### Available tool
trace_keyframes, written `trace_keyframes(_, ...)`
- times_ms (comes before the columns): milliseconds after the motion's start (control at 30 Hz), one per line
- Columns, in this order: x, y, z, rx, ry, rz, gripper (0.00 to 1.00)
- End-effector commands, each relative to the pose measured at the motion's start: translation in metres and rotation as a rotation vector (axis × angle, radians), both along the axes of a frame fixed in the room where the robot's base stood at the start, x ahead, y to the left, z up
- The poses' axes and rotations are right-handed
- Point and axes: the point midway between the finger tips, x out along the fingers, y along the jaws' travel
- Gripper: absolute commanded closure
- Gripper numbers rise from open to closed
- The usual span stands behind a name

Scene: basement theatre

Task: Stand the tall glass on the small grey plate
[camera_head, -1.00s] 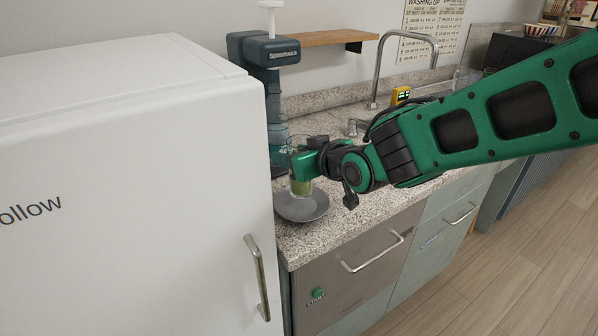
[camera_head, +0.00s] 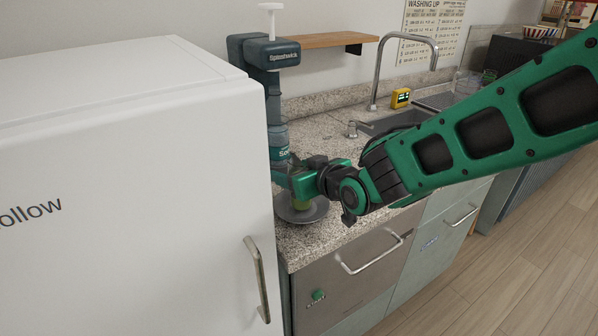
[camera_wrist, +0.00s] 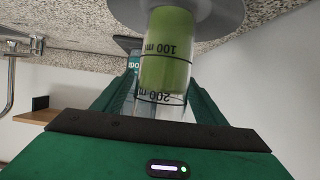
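The tall glass (camera_wrist: 167,65) is clear, has measuring marks and holds green liquid. In the head view its lower part (camera_head: 300,203) shows just below my gripper (camera_head: 296,182), which hides much of the rest. My gripper is shut on the glass, with a green finger on either side in the wrist view. The glass looks upright over the middle of the small grey plate (camera_head: 316,213). The plate also shows at the top of the wrist view (camera_wrist: 222,18). The base is at or very near the plate; I cannot tell if they touch.
A blue dispenser (camera_head: 272,85) stands right behind the glass. A tall white cabinet (camera_head: 130,190) closes off the left. The sink tap (camera_head: 378,75) and a small yellow device (camera_head: 400,97) are farther right. The speckled counter (camera_head: 345,228) is clear in front of the plate.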

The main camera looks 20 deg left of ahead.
Motion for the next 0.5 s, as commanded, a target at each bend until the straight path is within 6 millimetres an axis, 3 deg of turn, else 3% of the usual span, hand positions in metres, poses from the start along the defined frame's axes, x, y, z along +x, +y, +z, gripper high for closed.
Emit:
trace_keyframes(267,-0.001,-0.001,0.003,0.001,-0.001,0.0,0.35)
trace_keyframes(500,-0.019,-0.023,0.015,0.003,-0.001,0.0,0.35)
